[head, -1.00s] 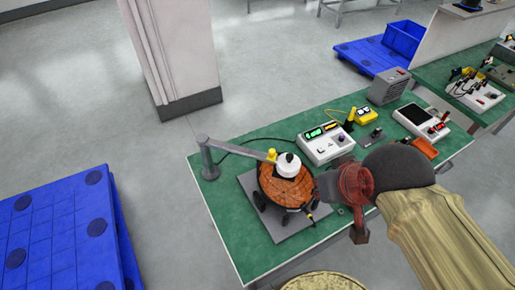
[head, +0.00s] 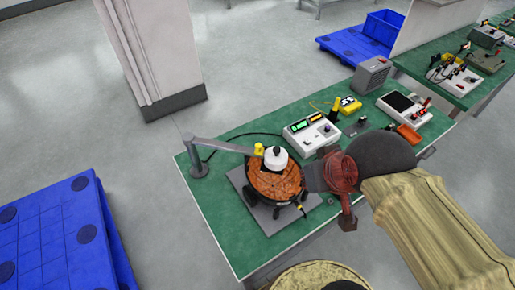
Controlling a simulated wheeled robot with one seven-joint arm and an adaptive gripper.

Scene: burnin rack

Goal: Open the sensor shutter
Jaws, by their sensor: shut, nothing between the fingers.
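The sensor appears to be the white round head (head: 276,163) with a black top and a yellow block (head: 259,149) beside it. It stands above a brown-orange round unit (head: 268,183) with black wheel-like parts, on a grey plate (head: 246,201). I cannot make out the shutter itself. My arm reaches in from the right. My gripper (head: 312,178), small and dark at the end of the red wrist, is close to the unit's right side. It looks shut with nothing held; its fingertips are hard to see, and I cannot tell if it touches.
A grey post (head: 197,168) carries a bar across to the yellow block. Behind my wrist, a white console (head: 311,134), a yellow device (head: 349,105) and a grey box (head: 371,75) stand on the green table (head: 222,226). Blue pallets (head: 55,235) lie at left.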

